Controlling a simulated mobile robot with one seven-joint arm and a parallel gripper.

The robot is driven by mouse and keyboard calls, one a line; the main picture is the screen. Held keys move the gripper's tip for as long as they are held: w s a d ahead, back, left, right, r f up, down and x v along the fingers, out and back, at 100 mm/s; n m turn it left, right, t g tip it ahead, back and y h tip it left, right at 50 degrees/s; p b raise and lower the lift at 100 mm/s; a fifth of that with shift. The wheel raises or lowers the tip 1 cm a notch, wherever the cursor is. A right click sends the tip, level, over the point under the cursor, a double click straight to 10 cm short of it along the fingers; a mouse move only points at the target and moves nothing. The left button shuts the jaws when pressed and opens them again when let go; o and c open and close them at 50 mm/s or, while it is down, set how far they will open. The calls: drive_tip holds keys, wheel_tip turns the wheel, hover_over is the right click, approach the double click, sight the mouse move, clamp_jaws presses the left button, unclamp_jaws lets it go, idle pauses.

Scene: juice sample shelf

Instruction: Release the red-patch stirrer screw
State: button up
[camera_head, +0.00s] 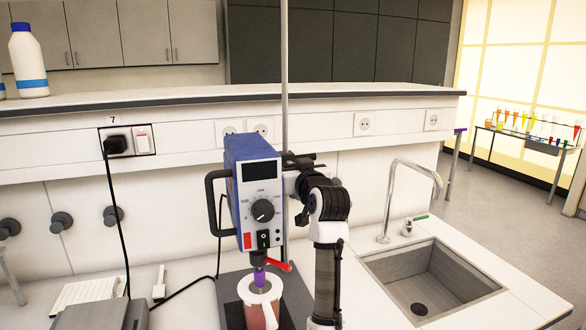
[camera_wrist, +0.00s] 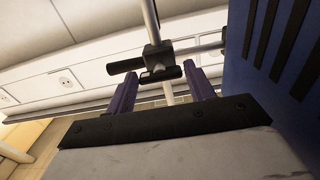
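The stirrer (camera_head: 256,195) is a blue and grey box with a dial and a red patch (camera_head: 247,241) on its lower front. It is mounted beside a vertical metal rod (camera_head: 285,90). In the wrist view its blue side (camera_wrist: 275,75) fills the right. A black clamp (camera_wrist: 157,54) grips the rod, with a short black screw handle (camera_wrist: 160,74) facing me. My gripper (camera_wrist: 160,77) has two purple fingers apart, one on each side of the handle; I cannot tell whether they touch it. In the head view the fingers are hidden behind my arm and the stirrer.
A white jug (camera_head: 262,306) with reddish contents stands under the stirrer on a dark base (camera_head: 232,295). A sink (camera_head: 430,278) with a tall tap (camera_head: 388,200) lies to the right. A raised shelf (camera_head: 380,97) runs behind. A black cable (camera_head: 118,215) hangs at left.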

drive_tip(key=c, duration=0.6)
drive_tip(key=shift+f+n+b, duration=0.1)
drive_tip(key=shift+n+b, duration=0.25)
drive_tip(key=shift+n, duration=0.05)
drive_tip(key=n+b, duration=0.8)
drive_tip(key=n, duration=0.9)
